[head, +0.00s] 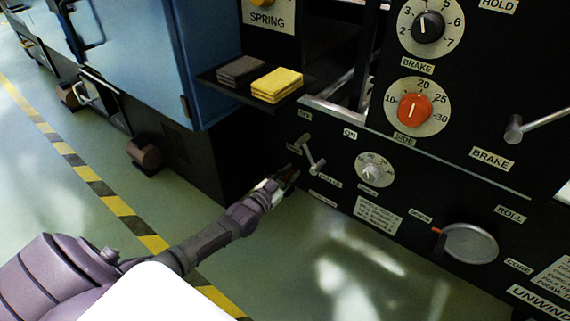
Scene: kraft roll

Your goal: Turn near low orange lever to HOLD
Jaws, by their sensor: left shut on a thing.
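My left gripper (287,180) reaches in from the lower left to the dark lower panel of the machine, just left of a grey lever. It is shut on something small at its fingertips. A HOLD label (497,4) shows at the top right edge, well away from the gripper. My right gripper is not in view.
The grey lever (312,155) stands close to the right of my left gripper. A small dial (374,170), a round grey disc (470,243) with an orange tip, and a shelf (222,82) with yellow and grey pads surround it. Open floor (190,190) lies left.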

